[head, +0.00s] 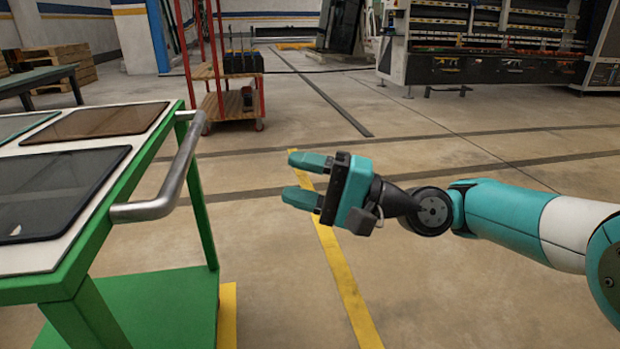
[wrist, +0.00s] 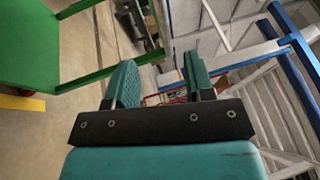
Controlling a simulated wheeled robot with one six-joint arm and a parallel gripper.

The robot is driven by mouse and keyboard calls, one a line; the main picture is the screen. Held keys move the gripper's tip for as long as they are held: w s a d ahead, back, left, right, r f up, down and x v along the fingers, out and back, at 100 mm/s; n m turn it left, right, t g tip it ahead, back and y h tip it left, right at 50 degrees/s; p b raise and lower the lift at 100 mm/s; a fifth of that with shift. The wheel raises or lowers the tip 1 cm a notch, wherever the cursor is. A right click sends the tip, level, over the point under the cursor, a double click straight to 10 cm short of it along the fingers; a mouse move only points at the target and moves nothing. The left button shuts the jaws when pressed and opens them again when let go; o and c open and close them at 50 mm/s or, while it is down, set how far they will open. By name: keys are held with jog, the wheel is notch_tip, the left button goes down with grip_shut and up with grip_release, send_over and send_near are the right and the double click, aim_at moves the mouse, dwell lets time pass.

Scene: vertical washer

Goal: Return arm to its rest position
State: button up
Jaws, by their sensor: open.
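My gripper (head: 292,178) is in the middle of the head view, held in the air over the open floor. Its two teal fingers point left and stand apart with nothing between them. My arm reaches in from the right edge, stretched out sideways. In the wrist view my gripper (wrist: 155,82) shows both fingers apart, with an empty gap. The green cart (head: 195,300) stands to the left of my gripper, apart from it. The cart's green frame also shows at the upper left of the wrist view (wrist: 30,45).
The cart carries dark flat panels (head: 55,190) and has a metal handle (head: 165,195) toward my gripper. A red trolley (head: 228,100) stands farther back. A large machine (head: 480,45) is at the back right. A yellow floor line (head: 345,270) runs below my gripper. The floor around it is clear.

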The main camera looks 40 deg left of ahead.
jog(key=w+d+r+t+h+p, duration=0.2)
jog(key=d+r+t, duration=0.1)
jog(key=d, duration=0.4)
jog(key=w+d+r+n+t+h+p, duration=0.1)
jog(key=w+d+r+t+h+p, duration=0.15)
jog(key=d, duration=0.35)
jog(key=w+d+r+t+h+p, duration=0.1)
jog(key=w+d+r+t, duration=0.1)
jog(key=d+r+t, duration=0.35)
jog(key=s+d+f+h+p, duration=0.2)
jog(key=s+d+h, duration=0.35)
jog(key=d, duration=0.85)
jog(key=s+d+f+h+p, duration=0.2)
jog(key=s+d+p, duration=0.1)
jog(key=s+d, duration=0.8)
notch_tip(320, 180, up, 38)
jog(key=w+d+p, duration=0.1)
jog(key=w+p, duration=0.1)
jog(key=p, duration=3.5)
jog(key=shift+w+d+f+n+g, duration=0.15)
jog(key=shift+w+d+n+g, duration=0.15)
jog(key=shift+w+d, duration=0.1)
jog(key=shift+c, duration=0.5)
jog(key=shift+a, duration=0.1)
